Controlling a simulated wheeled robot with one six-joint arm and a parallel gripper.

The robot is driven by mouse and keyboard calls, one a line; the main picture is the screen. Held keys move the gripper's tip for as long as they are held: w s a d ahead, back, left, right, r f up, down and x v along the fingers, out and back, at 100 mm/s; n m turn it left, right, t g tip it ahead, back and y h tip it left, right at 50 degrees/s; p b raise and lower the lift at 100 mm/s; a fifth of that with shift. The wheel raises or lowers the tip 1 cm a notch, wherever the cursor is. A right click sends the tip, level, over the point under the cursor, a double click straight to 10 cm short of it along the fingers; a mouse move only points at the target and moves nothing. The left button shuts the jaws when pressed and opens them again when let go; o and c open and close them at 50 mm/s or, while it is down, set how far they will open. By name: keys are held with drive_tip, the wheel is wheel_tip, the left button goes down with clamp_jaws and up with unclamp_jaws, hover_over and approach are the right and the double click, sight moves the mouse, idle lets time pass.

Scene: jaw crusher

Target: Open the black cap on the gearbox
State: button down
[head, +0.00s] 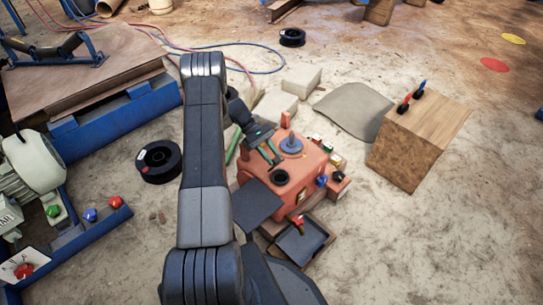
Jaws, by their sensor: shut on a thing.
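The gearbox (256,168) is an orange-red box on the floor, right of my arm in the head view. A round black piece (279,177), which looks like the cap, sits on its top with a dark centre. My gripper (271,156) is over the gearbox top, just above the black piece in the picture. Its fingers are closed in, and what lies between them is too small to see clearly. A blue-grey disc with an upright knob (291,145) sits beside the fingers on the gearbox top.
Red, blue and other small fittings (322,181) line the gearbox's right side. A dark tray (301,239) lies in front. A wooden block (418,136) with red and blue handles stands right. Black spools (158,161) and pale blocks (302,81) lie around; the right foreground is clear.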

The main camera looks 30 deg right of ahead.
idle(0.3)
drive_tip(key=c, duration=1.1)
unclamp_jaws()
drive_tip(key=shift+w, duration=0.15)
drive_tip(key=p+v, duration=0.2)
drive_tip(key=v, duration=1.1)
drive_tip(key=shift+w+a+r, duration=0.1)
drive_tip(key=shift+w+r, duration=0.05)
drive_tip(key=shift+w, duration=0.1)
